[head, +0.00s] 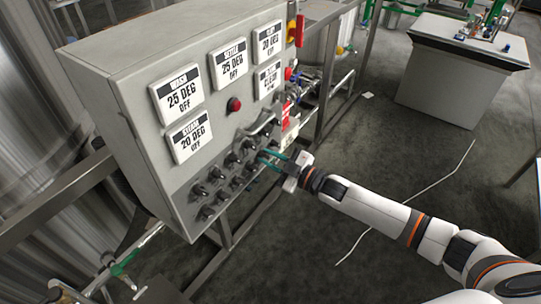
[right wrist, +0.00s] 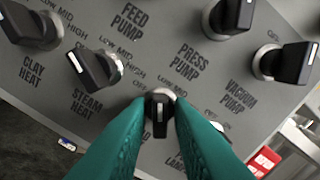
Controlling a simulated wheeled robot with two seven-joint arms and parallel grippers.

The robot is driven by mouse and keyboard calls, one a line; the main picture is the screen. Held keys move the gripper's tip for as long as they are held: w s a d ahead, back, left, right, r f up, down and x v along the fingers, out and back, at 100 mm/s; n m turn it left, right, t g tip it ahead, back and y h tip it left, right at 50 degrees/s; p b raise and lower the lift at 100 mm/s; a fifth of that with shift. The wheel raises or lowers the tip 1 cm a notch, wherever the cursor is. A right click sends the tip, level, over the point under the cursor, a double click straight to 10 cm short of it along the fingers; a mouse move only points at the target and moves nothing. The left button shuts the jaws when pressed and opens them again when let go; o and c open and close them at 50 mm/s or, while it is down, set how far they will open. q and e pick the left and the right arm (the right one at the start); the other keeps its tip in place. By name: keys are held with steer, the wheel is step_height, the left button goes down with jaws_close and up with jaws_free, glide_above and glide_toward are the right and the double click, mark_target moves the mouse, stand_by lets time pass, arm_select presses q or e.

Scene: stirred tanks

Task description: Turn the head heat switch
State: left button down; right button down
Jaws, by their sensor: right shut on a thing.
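The grey control panel (head: 150,120) carries rows of black rotary switches. My right gripper (head: 264,158) reaches the panel's lower right part in the head view. In the right wrist view, its teal fingers (right wrist: 158,122) are shut around a black switch knob (right wrist: 159,107) with a white pointer line. The fingers cover most of the lettering below this knob, so I cannot read its name fully. Neighbouring labels read STEAM HEAT, CLAY HEAT, FEED PUMP, PRESS PUMP and VACUUM PUMP. My left gripper is not in view.
Other knobs sit close by, including one at upper left (right wrist: 92,68) and one at right (right wrist: 284,62). Several displays, such as WASH (head: 179,95), read OFF. A red button (head: 234,104) and a metal handle stand out from the panel. A grey cabinet (head: 455,85) stands beyond open floor.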

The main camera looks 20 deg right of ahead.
steer(key=shift+m+p, duration=0.35)
steer(key=shift+m, duration=0.85)
steer(key=c, duration=1.5)
jaws_free()
steer(key=shift+b+v, duration=0.75)
steer(key=shift+v, duration=5.25)
